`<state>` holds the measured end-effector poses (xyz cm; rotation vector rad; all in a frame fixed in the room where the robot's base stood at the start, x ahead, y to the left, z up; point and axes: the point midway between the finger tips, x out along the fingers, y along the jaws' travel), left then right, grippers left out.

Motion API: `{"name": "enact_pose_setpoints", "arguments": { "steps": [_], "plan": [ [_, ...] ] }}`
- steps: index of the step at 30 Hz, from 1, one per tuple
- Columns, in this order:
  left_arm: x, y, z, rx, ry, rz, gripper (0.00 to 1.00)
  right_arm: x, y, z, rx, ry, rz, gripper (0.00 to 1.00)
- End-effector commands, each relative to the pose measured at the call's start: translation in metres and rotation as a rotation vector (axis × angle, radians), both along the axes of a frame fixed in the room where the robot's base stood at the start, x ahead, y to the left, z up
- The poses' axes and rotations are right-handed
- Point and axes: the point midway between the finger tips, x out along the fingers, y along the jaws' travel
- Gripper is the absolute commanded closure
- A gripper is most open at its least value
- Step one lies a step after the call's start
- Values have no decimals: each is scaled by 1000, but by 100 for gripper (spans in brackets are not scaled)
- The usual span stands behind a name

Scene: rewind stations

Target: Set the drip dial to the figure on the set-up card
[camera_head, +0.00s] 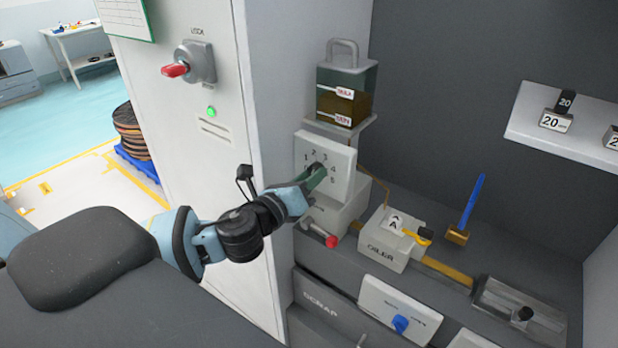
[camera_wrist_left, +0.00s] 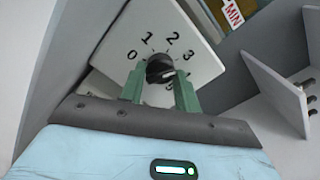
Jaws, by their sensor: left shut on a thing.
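The drip dial is a pale square plate (camera_head: 338,157) with figures around a dark round knob, below the oil tank. In the left wrist view the plate (camera_wrist_left: 193,42) shows 0, 1, 2 and 3, and the black knob (camera_wrist_left: 160,68) has a small pale mark at its lower right; I cannot tell which figure it indicates. My left gripper (camera_head: 318,176) reaches the dial from the lower left. Its green fingers (camera_wrist_left: 160,88) are shut on the knob, one each side. A green-edged sheet (camera_head: 122,16) hangs on the cabinet, too cut off to read. My right gripper is not in view.
The oil tank (camera_head: 346,90) stands above the dial. The oiler block (camera_head: 385,240), a red-ended handle (camera_head: 331,241) and a blue-handled brush (camera_head: 470,205) are on the bench to the right. The cabinet with a red switch (camera_head: 176,70) stands left of my gripper.

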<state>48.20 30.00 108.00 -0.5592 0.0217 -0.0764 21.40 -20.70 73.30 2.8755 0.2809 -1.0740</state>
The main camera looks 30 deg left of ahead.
Motion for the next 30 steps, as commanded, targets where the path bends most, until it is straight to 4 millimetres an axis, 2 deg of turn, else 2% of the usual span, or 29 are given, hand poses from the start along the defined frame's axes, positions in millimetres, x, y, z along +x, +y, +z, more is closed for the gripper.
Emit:
{"name": "enact_pose_setpoints", "arguments": {
  "steps": [6,7,11,22,30],
  "plan": [
    [0,0,0,-1,0,0,91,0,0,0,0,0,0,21],
    [0,0,0,-1,0,0,64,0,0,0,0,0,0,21],
    [0,0,0,-1,0,0,47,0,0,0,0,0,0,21],
    [-4,0,-1,-1,1,0,46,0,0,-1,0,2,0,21],
    [-35,3,-3,0,6,0,46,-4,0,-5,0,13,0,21]
  ]
}}
